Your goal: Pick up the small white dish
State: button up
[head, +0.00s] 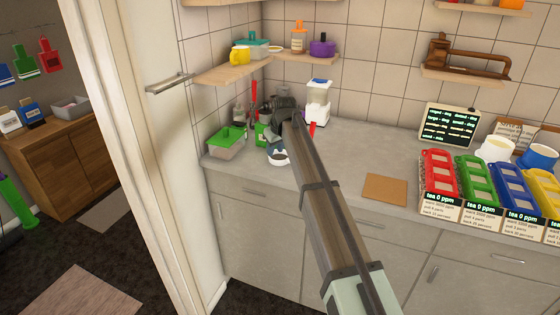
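A small round white dish (278,157) sits on the grey counter near its front edge, just left of my arm. Something dark shows on or in it, too small to make out. Another small pale dish (275,49) sits on the corner shelf, above and behind my arm. My gripper (273,118) is at the far end of my arm, over the back left of the counter, and appears behind the front dish in the picture. Its fingers are dark and partly hidden by the arm, so I cannot tell whether they are open or hold anything.
A green tray (226,142) stands at the counter's left end. A white blender-like appliance (317,102) stands behind my arm. A brown board (385,189) lies to the right, before a row of coloured bins (441,175). The counter between arm and board is clear.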

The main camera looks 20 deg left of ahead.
aim_at(285, 160)
jog(key=shift+a+x, duration=0.2)
jog(key=shift+x, duration=1.2)
jog(key=shift+a+x, duration=0.2)
jog(key=shift+x, duration=1.2)
jog(key=shift+r, duration=0.2)
grip_shut()
